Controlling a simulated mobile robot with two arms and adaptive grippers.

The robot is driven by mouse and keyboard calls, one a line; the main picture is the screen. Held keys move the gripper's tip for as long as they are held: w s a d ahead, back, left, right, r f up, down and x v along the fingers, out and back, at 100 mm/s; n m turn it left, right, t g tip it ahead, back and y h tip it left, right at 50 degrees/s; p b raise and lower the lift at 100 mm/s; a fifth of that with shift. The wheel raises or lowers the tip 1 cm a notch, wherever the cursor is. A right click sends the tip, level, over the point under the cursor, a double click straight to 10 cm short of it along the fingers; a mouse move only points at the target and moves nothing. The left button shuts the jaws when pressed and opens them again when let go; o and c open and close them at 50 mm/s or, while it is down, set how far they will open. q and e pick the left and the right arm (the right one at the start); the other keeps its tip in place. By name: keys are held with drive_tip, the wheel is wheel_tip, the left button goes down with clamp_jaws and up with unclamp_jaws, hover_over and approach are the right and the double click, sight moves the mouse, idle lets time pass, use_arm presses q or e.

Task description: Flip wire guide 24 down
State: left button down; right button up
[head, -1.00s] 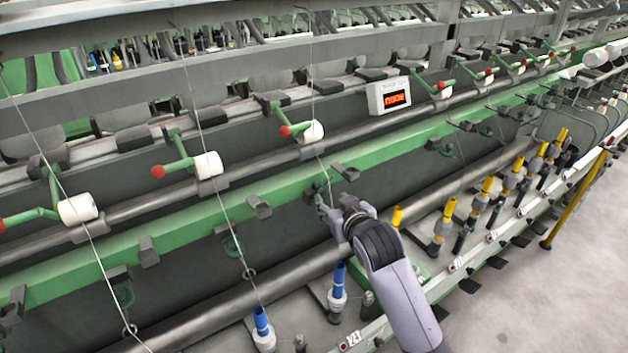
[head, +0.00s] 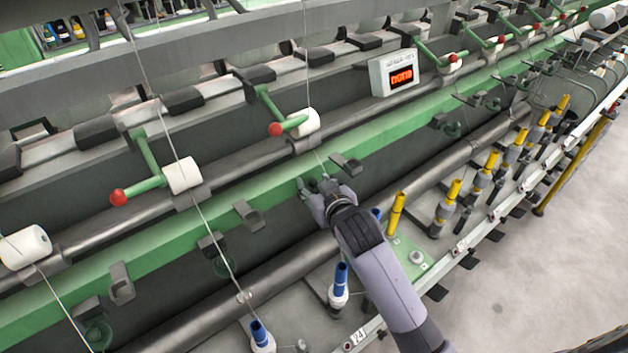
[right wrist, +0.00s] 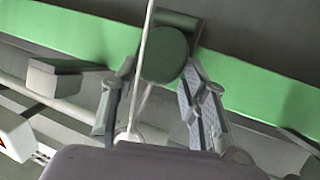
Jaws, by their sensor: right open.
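My right gripper (head: 316,187) reaches up to the green rail (head: 228,193) at the station above the label 24 (head: 357,337). In the right wrist view the right gripper (right wrist: 158,72) is open, with one finger on each side of a round green part (right wrist: 165,55), which I take to be wire guide 24. A pale thread (right wrist: 147,40) runs in front of it. Whether the fingers touch it, I cannot tell. In the head view my gripper and arm hide most of this guide. My left gripper is not in view.
White bobbins on green arms with red knobs (head: 275,129) line the bar above the rail. A lit display box (head: 396,73) stands at upper right. Blue (head: 341,280) and yellow spindles (head: 396,212) stand below. Threads (head: 160,120) hang down at left. The floor is clear at lower right.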

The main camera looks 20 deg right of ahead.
drive_tip(key=shift+f, duration=0.1)
clamp_jaws()
idle(0.4)
